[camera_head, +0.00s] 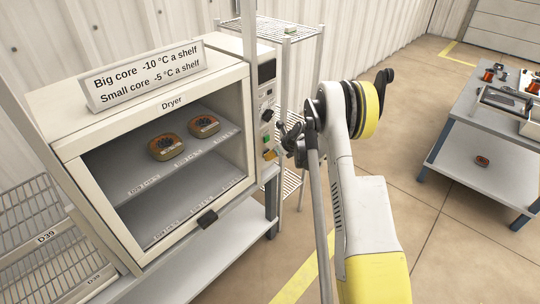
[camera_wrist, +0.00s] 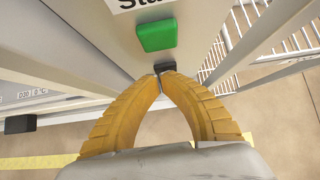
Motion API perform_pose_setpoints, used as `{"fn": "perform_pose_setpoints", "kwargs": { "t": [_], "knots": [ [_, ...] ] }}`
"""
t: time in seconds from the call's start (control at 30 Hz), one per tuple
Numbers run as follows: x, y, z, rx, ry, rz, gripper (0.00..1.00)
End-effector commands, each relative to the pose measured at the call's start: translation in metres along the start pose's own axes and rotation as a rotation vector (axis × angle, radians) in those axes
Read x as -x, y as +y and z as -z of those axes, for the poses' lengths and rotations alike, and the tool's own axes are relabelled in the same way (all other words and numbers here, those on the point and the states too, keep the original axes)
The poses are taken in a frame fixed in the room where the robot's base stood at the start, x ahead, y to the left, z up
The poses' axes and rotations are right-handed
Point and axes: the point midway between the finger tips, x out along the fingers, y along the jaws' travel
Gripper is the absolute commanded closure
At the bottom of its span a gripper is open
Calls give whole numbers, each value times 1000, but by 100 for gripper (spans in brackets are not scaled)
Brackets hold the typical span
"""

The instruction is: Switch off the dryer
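The dryer (camera_head: 170,102) is a cream cabinet at the left of the head view, with a control panel (camera_head: 267,100) on its right side. The panel carries a dark display (camera_head: 267,71) and a green button (camera_head: 266,139), which also fills the top of the wrist view (camera_wrist: 156,35). Just below the green button is a small black part (camera_wrist: 164,66). My gripper (camera_wrist: 161,80) has its yellow fingertips together at this black part; touching or just short of it, I cannot tell. In the head view my gripper (camera_head: 271,154) is at the lower panel, and the arm hides some of it.
Two brown cores (camera_head: 166,147) (camera_head: 204,126) sit on the dryer's upper shelf. A black handle (camera_head: 207,219) is at the dryer's lower front. A wire rack (camera_head: 289,35) stands behind the panel, and another rack (camera_head: 45,240) is at left. A grey workbench (camera_head: 465,150) is at right; open floor lies between.

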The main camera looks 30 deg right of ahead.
Motion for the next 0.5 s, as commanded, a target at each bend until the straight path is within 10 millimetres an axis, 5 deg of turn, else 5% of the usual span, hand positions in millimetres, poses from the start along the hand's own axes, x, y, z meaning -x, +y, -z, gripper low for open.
{"fn": "perform_pose_setpoints", "kwargs": {
  "t": [0.5],
  "knots": [
    [11, 0, -9, 0, -2, 0, 100]
  ]
}}
